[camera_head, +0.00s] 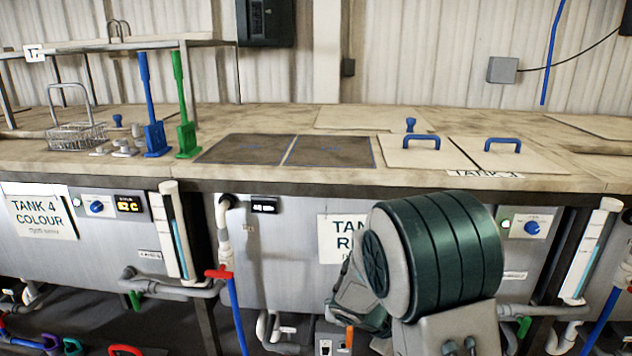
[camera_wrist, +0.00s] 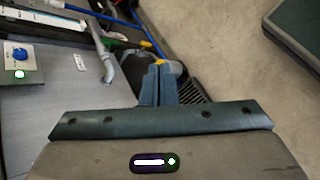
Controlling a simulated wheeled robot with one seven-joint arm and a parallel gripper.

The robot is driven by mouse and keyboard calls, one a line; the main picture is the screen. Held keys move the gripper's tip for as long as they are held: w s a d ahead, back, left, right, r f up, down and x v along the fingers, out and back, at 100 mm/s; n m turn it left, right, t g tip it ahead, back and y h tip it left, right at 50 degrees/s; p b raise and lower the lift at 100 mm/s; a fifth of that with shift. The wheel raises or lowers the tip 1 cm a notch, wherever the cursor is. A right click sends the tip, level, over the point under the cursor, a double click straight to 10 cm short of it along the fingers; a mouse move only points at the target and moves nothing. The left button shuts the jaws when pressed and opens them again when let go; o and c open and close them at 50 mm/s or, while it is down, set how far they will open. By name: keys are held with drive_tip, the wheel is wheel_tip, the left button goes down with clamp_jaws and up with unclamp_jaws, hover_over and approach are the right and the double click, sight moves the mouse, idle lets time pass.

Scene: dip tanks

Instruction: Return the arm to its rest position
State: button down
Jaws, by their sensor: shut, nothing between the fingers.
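My gripper shows in the wrist view (camera_wrist: 158,82), its two blue-grey fingers pressed together with nothing between them. Beyond it in that view are a grey tank front, pipes and the bare floor; the fingers appear apart from them. In the head view my arm, with a large dark green ribbed joint, stands in front of the tank bench at the lower right. It covers part of the sign on the middle tank. The gripper itself cannot be made out in the head view.
The bench top (camera_head: 285,180) carries a wire basket (camera_head: 75,137), a blue paddle (camera_head: 152,110), a green paddle (camera_head: 183,110) and lids with blue handles (camera_head: 415,142). Pipes and a red-handled valve (camera_head: 218,273) stick out below. Clear floor (camera_wrist: 235,65) shows in the wrist view.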

drive_tip(key=s+a+r+m+t+y+p, duration=0.1)
drive_tip(key=s+a+r+m+y+p, duration=0.1)
drive_tip(key=s+r, duration=0.6)
drive_tip(key=s+a+r+m+t+y+p, duration=0.1)
drive_tip(key=s+a+r+m+y+p, duration=0.2)
drive_tip(key=s+a+r+m+y, duration=0.2)
drive_tip(key=shift+s+r+m+y+p, duration=0.35)
drive_tip(key=shift+s+r+m+y, duration=0.25)
drive_tip(key=shift+s+r+y, duration=1.25)
drive_tip(key=shift+w+r+h, duration=0.35)
drive_tip(key=shift+r+h, duration=0.05)
drive_tip(key=shift+h, duration=0.15)
